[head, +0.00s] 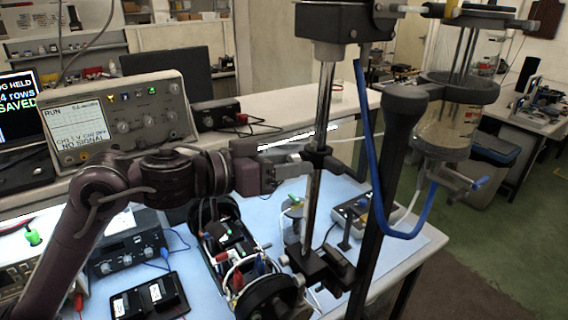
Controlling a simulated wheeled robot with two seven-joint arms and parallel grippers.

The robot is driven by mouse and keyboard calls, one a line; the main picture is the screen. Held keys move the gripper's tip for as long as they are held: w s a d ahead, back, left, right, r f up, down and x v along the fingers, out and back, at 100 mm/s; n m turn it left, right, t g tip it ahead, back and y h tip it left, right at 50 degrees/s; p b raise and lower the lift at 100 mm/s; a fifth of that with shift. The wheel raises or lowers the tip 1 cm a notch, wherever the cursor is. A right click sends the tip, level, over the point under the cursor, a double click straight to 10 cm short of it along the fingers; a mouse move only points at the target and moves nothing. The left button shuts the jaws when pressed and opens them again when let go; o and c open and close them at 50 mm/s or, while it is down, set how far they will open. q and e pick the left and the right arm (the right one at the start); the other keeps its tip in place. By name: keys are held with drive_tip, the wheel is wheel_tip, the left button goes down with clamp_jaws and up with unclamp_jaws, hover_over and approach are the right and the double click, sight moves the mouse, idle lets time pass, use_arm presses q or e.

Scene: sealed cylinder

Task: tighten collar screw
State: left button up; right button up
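A bright metal rod (319,100) stands upright right of centre. A dark collar (318,157) sits around it at mid-height, with a dark arm reaching to its right. I cannot make out the collar's screw clearly. My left gripper (298,168) comes in from the left, its fingers pointing right, close to the rod's left side at collar height. I cannot tell whether its fingers touch the collar or how far apart they are. A clear cylinder (446,128) is held in a dark ring (478,88) at the right. My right gripper is not in view.
A blue hose (364,125) loops down beside the rod and up to the cylinder. An open dark housing with wires (232,245) lies below my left gripper on the blue mat (185,222). An oscilloscope (118,118) stands behind my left arm. Black boxes crowd the left front.

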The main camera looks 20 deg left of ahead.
use_arm(q)
drive_tip(key=b+v, duration=0.4)
drive_tip(key=v, duration=0.3)
drive_tip(key=shift+s+a, duration=0.25)
idle(0.6)
